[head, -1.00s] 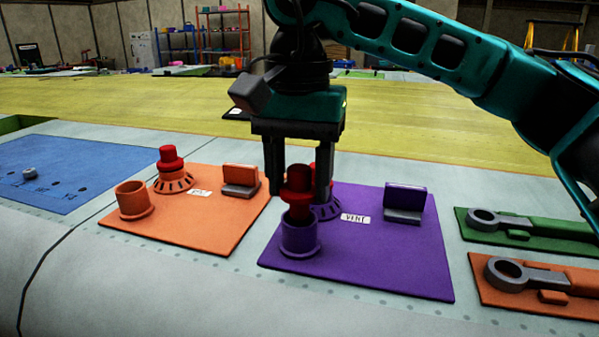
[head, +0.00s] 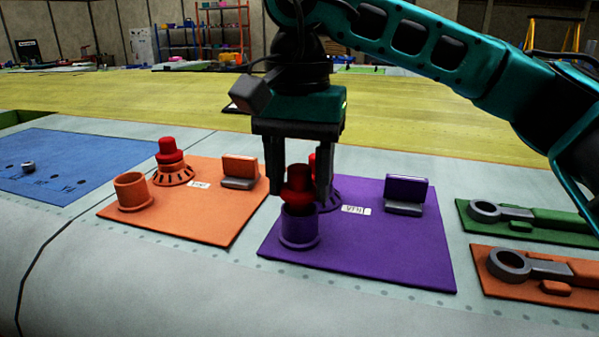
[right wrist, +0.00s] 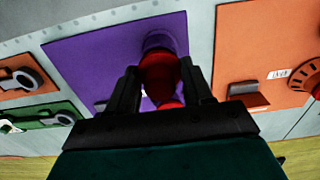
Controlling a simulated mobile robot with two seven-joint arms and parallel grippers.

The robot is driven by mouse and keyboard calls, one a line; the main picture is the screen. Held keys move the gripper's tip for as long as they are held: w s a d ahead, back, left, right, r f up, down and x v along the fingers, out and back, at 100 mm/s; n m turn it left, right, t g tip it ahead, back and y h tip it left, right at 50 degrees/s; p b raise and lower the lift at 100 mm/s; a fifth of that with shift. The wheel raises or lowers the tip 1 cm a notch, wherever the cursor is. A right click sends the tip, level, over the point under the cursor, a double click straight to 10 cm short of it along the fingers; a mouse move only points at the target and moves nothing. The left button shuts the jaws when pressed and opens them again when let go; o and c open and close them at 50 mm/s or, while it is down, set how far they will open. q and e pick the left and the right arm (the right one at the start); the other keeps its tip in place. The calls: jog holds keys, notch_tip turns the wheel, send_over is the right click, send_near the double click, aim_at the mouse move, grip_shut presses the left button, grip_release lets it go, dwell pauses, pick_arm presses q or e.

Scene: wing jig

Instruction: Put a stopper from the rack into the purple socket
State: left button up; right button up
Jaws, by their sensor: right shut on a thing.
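A red stopper (head: 298,184) is held between the fingers of my right gripper (head: 299,197); it also shows in the right wrist view (right wrist: 158,78). The stopper is upright, with its lower end at the mouth of the purple socket (head: 299,231). How far it reaches inside is hidden. The socket stands on the purple board and shows at the top of the right wrist view (right wrist: 159,42). A second red stopper (head: 312,163) sits behind, on a purple slotted base (head: 329,194), partly hidden by the gripper. My left gripper is not in view.
An orange board (head: 205,228) to the left carries an empty orange socket (head: 132,192), a red stopper (head: 170,150) on a slotted base, and a block (head: 239,172). A purple and grey block (head: 405,195) stands right of the purple socket. Green and orange boards with grey ring-ended tools lie further right.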

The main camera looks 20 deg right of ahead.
jog(key=shift+f+b, duration=0.5)
jog(key=shift+f, duration=0.35)
jog(key=o, duration=0.9)
jog(key=shift+c, duration=0.2)
jog(key=shift+o, duration=1.2)
